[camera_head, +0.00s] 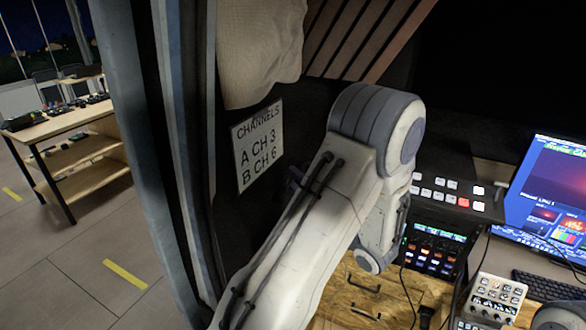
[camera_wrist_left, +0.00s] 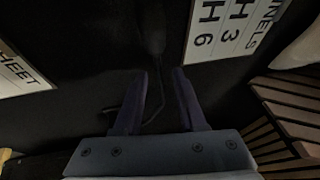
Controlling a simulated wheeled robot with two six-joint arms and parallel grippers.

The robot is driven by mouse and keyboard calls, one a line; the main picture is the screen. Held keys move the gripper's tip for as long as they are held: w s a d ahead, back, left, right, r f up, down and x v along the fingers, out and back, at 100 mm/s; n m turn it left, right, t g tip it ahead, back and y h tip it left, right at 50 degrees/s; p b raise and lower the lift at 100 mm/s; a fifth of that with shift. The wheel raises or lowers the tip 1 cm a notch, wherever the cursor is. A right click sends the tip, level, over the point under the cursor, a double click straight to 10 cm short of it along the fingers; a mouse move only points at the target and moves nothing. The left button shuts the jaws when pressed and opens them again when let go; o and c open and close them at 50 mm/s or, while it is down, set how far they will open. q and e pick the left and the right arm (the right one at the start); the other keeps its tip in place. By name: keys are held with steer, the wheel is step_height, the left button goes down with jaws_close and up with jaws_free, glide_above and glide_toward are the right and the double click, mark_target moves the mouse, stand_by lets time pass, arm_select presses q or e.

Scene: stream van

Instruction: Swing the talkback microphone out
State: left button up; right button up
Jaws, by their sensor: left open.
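My left gripper (camera_wrist_left: 160,82) is open in the left wrist view, its two dark fingers pointing at a black wall panel. A thin dark curved stem shows between and behind the fingers. It leads up to a dark, blurred shape (camera_wrist_left: 153,35) just beyond the fingertips, which looks like the talkback microphone; its outline is hard to tell from the black panel. I see no contact with it. My right gripper is not in view.
A white channel sign (camera_head: 258,145) is on the wall close to the left gripper; it also shows in the left wrist view (camera_wrist_left: 225,25). A wooden desk (camera_head: 345,300) with a button panel (camera_head: 447,192), control boxes and a monitor (camera_head: 550,200) stands at right. A door frame is at left.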

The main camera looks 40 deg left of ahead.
arm_select(q)
steer(key=shift+x, duration=0.85)
jaws_close()
steer(key=shift+f, duration=0.1)
stand_by(0.7)
